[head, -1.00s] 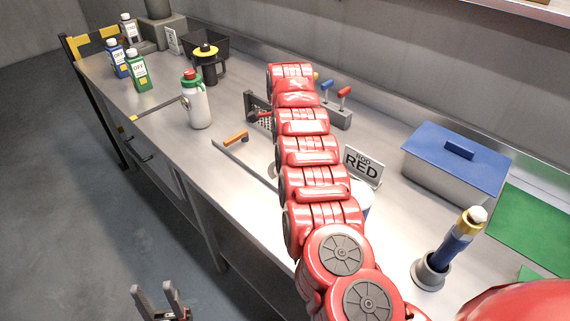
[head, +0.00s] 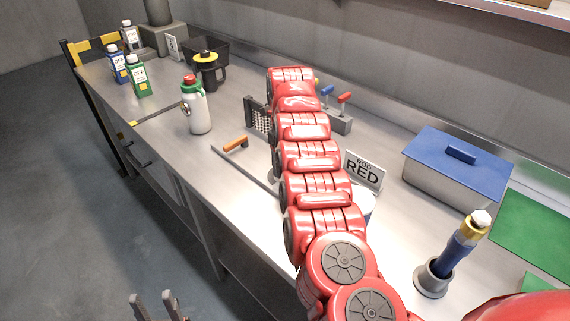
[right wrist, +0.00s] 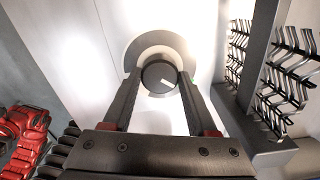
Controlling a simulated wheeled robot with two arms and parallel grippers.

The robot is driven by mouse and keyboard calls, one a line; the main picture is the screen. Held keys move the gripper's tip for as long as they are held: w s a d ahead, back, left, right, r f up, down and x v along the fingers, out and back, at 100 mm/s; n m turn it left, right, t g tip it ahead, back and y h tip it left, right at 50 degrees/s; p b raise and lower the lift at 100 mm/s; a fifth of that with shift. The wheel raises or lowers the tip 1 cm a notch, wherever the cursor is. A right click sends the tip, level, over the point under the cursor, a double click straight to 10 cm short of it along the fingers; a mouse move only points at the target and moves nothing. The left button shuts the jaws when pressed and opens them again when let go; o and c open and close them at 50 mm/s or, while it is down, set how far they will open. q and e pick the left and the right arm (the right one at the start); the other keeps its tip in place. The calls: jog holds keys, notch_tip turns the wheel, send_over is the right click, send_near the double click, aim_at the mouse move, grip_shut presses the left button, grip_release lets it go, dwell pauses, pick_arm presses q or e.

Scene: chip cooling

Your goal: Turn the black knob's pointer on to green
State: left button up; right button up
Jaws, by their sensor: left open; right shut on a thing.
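The black knob (right wrist: 159,78) shows in the right wrist view, with a short white pointer mark (right wrist: 167,82) toward its lower right. My right gripper (right wrist: 159,82) is shut on the knob, one finger on each side. In the head view my red right arm stretches over the bench and hides the knob and that gripper. My left gripper (head: 158,304) is open and empty at the bottom edge, off the bench over the floor.
A rack of metal prongs (right wrist: 270,75) stands close to the right of my right gripper.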

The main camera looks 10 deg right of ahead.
dwell(0.5)
jog(key=o, duration=1.4)
notch_tip(320, 180, up, 5)
jog(key=shift+w+d+r, duration=0.1)
jog(key=shift+d+r, duration=0.05)
jog(key=shift+r, duration=0.05)
jog(key=shift+r+p, duration=4.75)
jog(key=shift+r, duration=1.25)
